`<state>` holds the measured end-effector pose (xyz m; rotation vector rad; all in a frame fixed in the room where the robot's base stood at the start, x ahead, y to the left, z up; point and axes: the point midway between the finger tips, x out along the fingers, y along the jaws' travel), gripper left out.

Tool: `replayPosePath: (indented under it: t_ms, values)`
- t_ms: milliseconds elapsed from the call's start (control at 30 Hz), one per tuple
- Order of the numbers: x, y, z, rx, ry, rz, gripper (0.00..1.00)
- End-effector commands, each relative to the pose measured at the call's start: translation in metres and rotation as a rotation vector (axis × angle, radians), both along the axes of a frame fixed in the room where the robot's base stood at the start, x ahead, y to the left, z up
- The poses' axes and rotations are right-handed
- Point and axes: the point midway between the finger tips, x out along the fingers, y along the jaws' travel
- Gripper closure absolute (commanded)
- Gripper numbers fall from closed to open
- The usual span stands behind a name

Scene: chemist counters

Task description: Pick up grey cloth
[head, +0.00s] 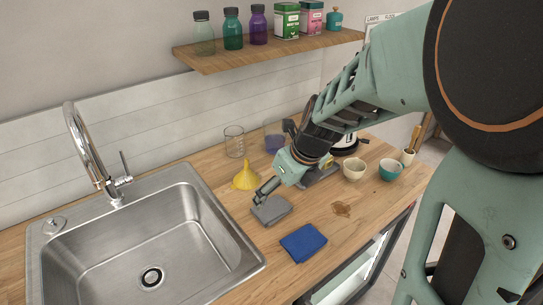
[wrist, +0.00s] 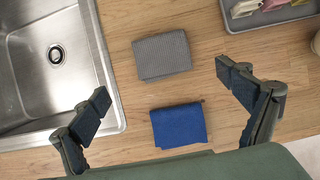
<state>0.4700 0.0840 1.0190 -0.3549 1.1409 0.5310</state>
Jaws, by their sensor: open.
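The grey cloth (head: 271,211) lies folded flat on the wooden counter to the right of the sink. In the wrist view the grey cloth (wrist: 162,55) lies beyond the fingertips, towards the top of the picture, with a ribbed weave. A folded blue cloth (head: 303,243) lies near it, closer to the counter's front edge; it also shows in the wrist view (wrist: 180,124). My gripper (wrist: 166,87) is open and empty, with its fingers spread wide on either side of the cloths. In the head view my gripper (head: 266,190) is above the grey cloth.
The steel sink (head: 191,202) is left of the cloths. A yellow funnel (head: 245,177) and a glass beaker (head: 234,141) stand behind. A grey tray (wrist: 265,19) holding wrapped items is at right. A cream bowl (head: 354,169) and a teal bowl (head: 390,169) stand further right, near a brown stain (head: 341,208).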

Motion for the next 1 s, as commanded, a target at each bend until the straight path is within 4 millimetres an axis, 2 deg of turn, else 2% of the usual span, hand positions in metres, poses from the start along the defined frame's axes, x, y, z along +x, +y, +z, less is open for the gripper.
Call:
replayPosePath:
  t_ms: [33, 100, 367, 633, 767, 1000]
  values:
    - [0.002, 0.002, -0.012, 0.001, 0.005, -0.001, 0.06]
    - [0.006, 0.004, -0.022, 0.0, 0.005, 0.0, 0.06]
    - [0.014, 0.008, -0.042, 0.001, 0.002, -0.001, 0.06]
    - [0.026, 0.013, -0.077, 0.0, 0.003, 0.001, 0.06]
    - [0.029, 0.015, -0.085, 0.0, 0.0, -0.001, 0.06]
    - [0.03, 0.016, -0.085, 0.001, -0.001, 0.0, 0.06]
